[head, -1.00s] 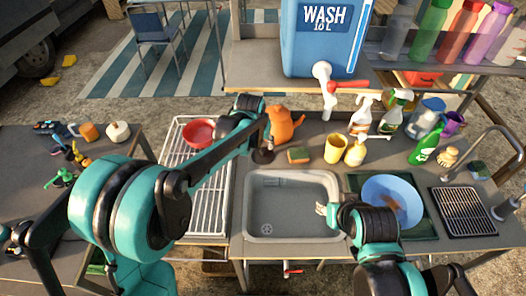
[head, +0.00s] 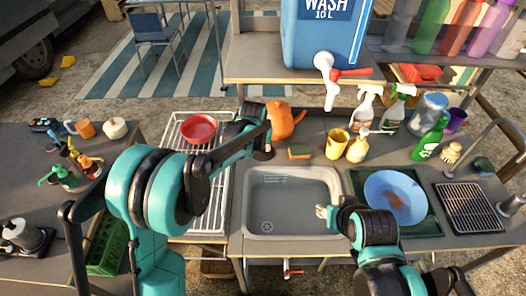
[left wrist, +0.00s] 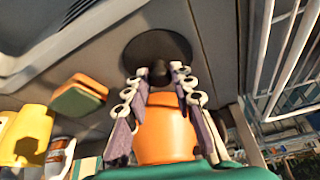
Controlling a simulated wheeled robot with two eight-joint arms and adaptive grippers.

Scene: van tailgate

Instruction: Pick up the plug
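The plug (left wrist: 157,50) is a dark round disc with a small black knob, lying flat on the grey counter in the left wrist view. In the head view it is a dark spot (head: 262,155) by the sink's back left corner, partly hidden by my left gripper (head: 265,138). In the left wrist view that gripper (left wrist: 157,75) has its fingers apart, one on each side of the knob, with small gaps visible. My right gripper (head: 322,212) is over the sink's right rim; its finger opening is too small to judge.
An orange jug (head: 283,120) stands right behind the plug, with a sponge (head: 299,152) to the right. The sink (head: 290,205) is empty. A red bowl (head: 198,128) sits on the wire rack (head: 182,158) to the left. A yellow cup (head: 337,143) and bottles stand farther right.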

